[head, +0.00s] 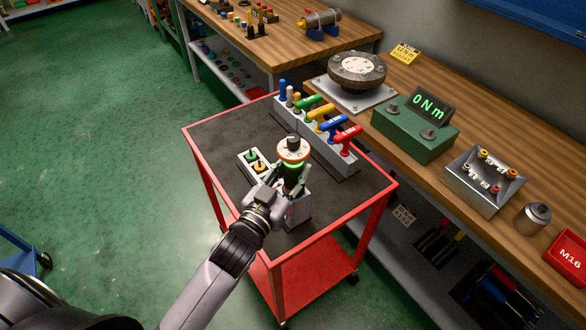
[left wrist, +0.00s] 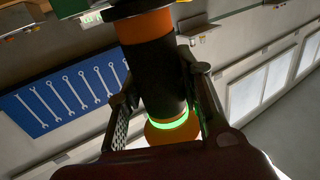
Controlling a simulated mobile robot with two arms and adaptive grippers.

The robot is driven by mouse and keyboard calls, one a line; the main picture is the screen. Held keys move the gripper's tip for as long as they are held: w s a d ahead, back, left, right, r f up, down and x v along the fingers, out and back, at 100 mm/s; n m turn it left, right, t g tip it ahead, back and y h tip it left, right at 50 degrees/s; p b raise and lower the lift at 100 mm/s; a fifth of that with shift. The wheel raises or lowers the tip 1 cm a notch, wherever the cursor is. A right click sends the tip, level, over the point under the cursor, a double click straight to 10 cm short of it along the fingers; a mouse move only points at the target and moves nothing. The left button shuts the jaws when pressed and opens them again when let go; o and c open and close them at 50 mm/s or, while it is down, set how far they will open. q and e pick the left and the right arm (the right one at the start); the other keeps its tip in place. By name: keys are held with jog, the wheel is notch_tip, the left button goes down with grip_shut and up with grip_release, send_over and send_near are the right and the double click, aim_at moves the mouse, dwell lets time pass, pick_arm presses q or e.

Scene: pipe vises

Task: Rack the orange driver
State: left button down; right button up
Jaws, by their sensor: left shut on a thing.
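The orange driver (head: 292,150) is upright over the red cart, with an orange collar, a grey tip on top and a glowing green ring below. In the left wrist view, the driver (left wrist: 158,75) is a black cylinder with orange bands and the green ring. My left gripper (head: 291,180) is shut on its body, one finger on each side; the fingers also show in the left wrist view (left wrist: 165,85). A grey block (head: 299,211) stands right below the gripper; I cannot tell whether the driver's lower end is in it. My right gripper is not in view.
The cart's dark top (head: 222,145) has free room at left and front. A grey rack (head: 335,155) with several coloured T-handles stands behind the driver. A small pale block (head: 256,168) is to its left. The wooden bench (head: 405,168) carries a green torque meter (head: 415,128).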

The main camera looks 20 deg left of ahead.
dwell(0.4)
pick_arm(q)
jog(key=c, duration=1.1)
grip_release()
jog(key=shift+f, duration=0.1)
jog(key=shift+o, duration=0.3)
jog(key=shift+f, duration=0.2)
jog(key=s+a, duration=0.2)
jog(key=s, duration=1)
jog(key=shift+r, duration=0.2)
jog(key=shift+w+a, duration=0.1)
